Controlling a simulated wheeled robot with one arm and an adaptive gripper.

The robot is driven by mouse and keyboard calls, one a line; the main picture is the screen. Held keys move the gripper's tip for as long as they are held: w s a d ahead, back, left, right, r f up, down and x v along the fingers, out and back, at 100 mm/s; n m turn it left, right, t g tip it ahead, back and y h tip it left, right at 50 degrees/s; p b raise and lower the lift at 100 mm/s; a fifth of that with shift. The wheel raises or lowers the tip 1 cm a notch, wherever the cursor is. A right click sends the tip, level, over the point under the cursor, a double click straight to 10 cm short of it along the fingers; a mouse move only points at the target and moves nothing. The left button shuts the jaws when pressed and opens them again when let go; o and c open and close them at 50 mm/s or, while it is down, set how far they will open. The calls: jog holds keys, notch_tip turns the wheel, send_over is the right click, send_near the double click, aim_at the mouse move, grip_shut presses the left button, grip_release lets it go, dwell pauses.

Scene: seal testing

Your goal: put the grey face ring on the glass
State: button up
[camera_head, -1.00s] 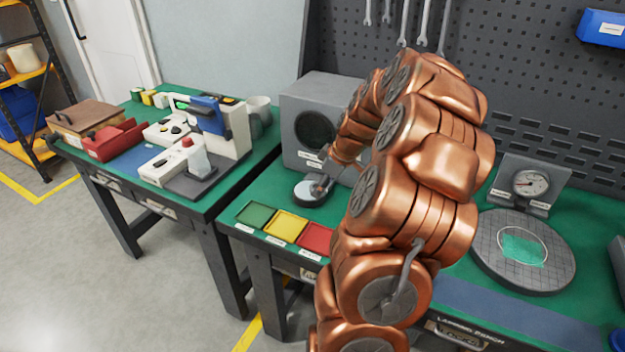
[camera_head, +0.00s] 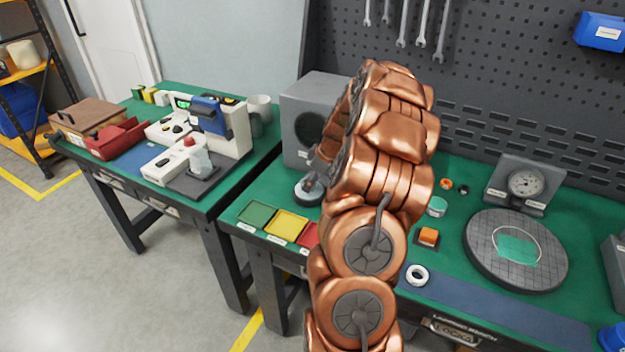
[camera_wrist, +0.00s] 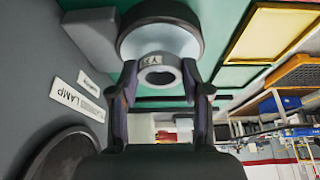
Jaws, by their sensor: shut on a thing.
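My gripper (camera_wrist: 160,82) is shut on the grey face ring (camera_wrist: 158,64), one finger on each side of it, in the wrist view. The ring has a dark central hole, and a small marked label shows beside it. The glass (camera_wrist: 158,38) is a pale round disc in a dark rim, directly beyond the ring and partly covered by it. In the head view the glass (camera_head: 302,197) sits in front of the grey lamp box, with my gripper (camera_head: 312,184) over it. I cannot tell whether ring and glass touch.
The lamp box (camera_head: 308,92) stands just behind the glass. Green (camera_head: 256,213), yellow (camera_head: 286,224) and red trays (camera_head: 309,235) lie in front. Another pale ring (camera_head: 417,275) lies on the blue mat.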

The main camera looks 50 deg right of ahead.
jog(key=shift+f, duration=0.3)
jog(key=shift+f, duration=0.15)
jog(key=o, duration=1.2)
jog(key=shift+r, duration=0.3)
jog(key=shift+s+d+r, duration=0.1)
jog(key=shift+s+r, duration=0.05)
jog(key=shift+r, duration=0.15)
jog(key=b+v, duration=0.2)
jog(key=v, duration=0.9)
jog(key=shift+b, duration=0.35)
